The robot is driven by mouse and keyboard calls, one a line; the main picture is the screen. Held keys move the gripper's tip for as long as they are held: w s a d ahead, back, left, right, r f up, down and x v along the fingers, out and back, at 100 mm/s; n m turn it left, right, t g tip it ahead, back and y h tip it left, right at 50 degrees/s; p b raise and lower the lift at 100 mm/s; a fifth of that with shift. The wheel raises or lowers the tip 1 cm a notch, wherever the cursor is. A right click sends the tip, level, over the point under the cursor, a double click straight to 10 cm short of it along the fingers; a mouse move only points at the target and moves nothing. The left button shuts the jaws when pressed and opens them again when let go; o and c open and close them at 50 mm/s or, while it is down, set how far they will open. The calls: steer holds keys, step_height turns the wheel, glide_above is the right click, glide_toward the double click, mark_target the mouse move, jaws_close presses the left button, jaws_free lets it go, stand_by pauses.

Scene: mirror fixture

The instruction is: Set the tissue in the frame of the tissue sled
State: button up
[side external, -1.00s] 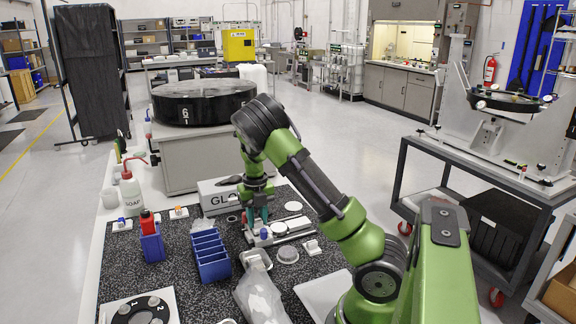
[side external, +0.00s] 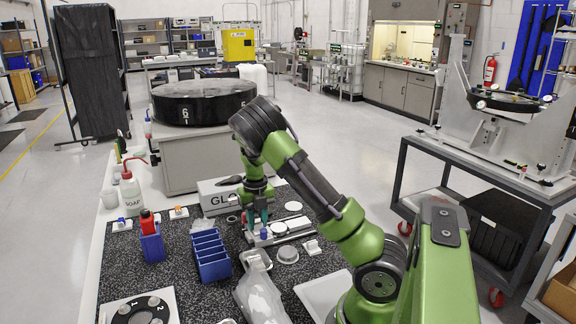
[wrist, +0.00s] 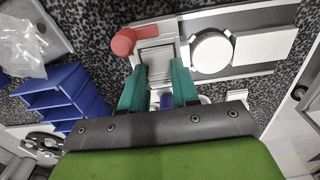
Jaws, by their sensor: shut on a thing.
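My gripper (wrist: 158,86), with teal fingers, is low over the grey fixture plate (wrist: 265,67) on the speckled mat. It is shut on a small pale piece, and a blue part (wrist: 167,102) shows between the fingers. In the side view my gripper (side external: 257,221) hides most of that piece. Just past the fingertips is a pale grey block with a framed top (wrist: 157,55), with a red knob (wrist: 123,41) at its left. I cannot tell which part is the sled's frame, and no tissue is clearly recognisable.
A round white disc (wrist: 211,52) and a pale rectangular plate (wrist: 263,47) lie right of the fingers. A blue slotted rack (side external: 210,256) and a clear plastic bag (side external: 262,297) are nearby.

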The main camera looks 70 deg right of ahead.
steer(key=shift+f, duration=0.2)
steer(key=o, duration=1.5)
steer(key=shift+r, duration=3.55)
